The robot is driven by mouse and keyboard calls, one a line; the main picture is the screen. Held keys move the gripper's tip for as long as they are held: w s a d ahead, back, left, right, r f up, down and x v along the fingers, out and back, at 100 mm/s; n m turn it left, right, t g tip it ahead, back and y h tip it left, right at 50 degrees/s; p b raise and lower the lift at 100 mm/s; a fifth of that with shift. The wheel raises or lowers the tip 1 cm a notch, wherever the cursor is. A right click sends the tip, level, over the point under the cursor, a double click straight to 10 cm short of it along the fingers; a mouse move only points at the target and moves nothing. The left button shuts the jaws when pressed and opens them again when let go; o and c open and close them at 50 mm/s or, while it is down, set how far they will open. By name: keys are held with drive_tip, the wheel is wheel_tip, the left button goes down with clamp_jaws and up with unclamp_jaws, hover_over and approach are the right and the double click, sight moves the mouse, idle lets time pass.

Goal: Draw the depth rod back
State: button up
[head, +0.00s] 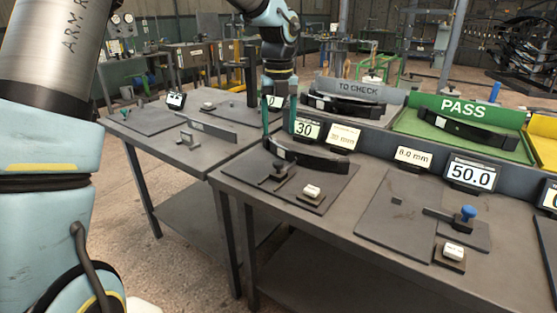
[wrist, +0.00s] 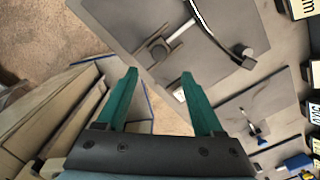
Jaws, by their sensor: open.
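I cannot tell for sure which part is the depth rod. A dark rod-like bar (head: 438,213) with a blue knob (head: 468,213) lies on the right plate, in front of the 50.0 display (head: 470,174). The blue knob also shows at the lower right of the wrist view (wrist: 297,163). My gripper (head: 279,130) is open and empty, with green fingers pointing down. It is above the dark curved leaf (head: 310,157) on the middle plate, well left of the blue knob. In the wrist view its fingers (wrist: 160,75) are spread with nothing between them.
The middle plate carries a small dark fixture (head: 278,170) and a white button (head: 312,191). Another white button (head: 453,251) is near the blue knob. Behind are the 30 display (head: 306,128), a grey TO CHECK tray (head: 382,90) and a green PASS tray (head: 510,148). A second table (head: 160,155) stands left.

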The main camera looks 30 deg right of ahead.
sight(278, 162)
wheel_tip(278, 162, down, 10)
drive_tip(key=shift+p, duration=0.75)
drive_tip(key=shift+c, duration=0.4)
clamp_jaws()
idle(0.6)
